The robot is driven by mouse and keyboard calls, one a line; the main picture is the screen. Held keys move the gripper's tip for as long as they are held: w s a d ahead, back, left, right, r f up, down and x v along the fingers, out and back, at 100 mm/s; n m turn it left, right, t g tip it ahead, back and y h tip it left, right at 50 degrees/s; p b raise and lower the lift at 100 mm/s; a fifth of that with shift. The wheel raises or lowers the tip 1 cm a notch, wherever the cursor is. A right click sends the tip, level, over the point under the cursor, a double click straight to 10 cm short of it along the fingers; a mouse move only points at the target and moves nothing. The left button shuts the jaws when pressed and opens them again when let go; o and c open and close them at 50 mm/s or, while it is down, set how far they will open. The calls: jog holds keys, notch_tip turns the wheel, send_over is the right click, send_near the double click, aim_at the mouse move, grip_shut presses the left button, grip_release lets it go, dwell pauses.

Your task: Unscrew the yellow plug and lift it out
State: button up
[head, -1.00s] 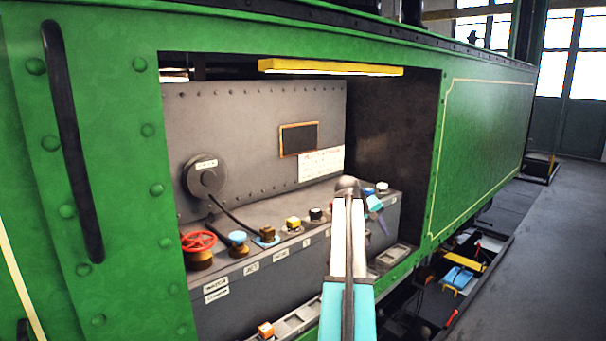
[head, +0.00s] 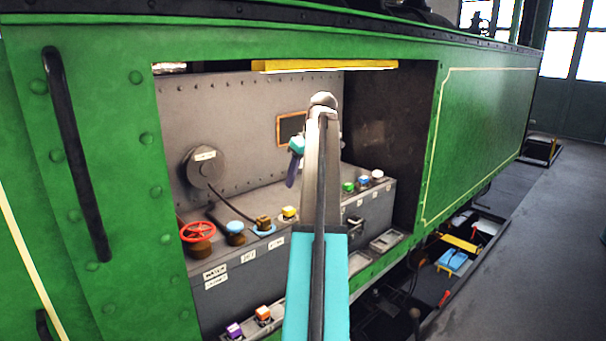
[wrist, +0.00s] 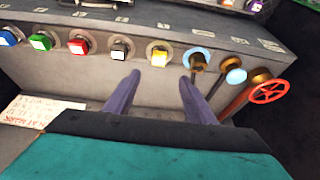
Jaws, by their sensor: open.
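The yellow plug (head: 289,213) sits upright on the grey ledge of the recess, in a row of coloured plugs. In the wrist view the yellow plug (wrist: 159,57) has a pale top and a round collar, and lies ahead of the gap between my fingers. My gripper (head: 291,180) is open and empty, above the ledge and pointing down near the yellow plug. Its two purple fingers (wrist: 158,90) stand apart in the wrist view. They do not appear to touch the plug. My arm hides part of the row in the head view.
A brass fitting with a blue ring (wrist: 199,61) stands right beside the yellow plug in the wrist view; a black plug (wrist: 120,49) is on the other side. A red handwheel (head: 198,232) stands at the ledge's left end. A yellow-cased lamp (head: 325,66) hangs above.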

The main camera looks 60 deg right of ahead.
aim_at(290, 209)
jog(key=shift+s+d+f, duration=0.1)
jog(key=shift+p+x, duration=2.65)
jog(key=shift+x, duration=4.25)
jog(key=shift+s, duration=0.1)
grip_shut()
jog(key=shift+d, duration=0.1)
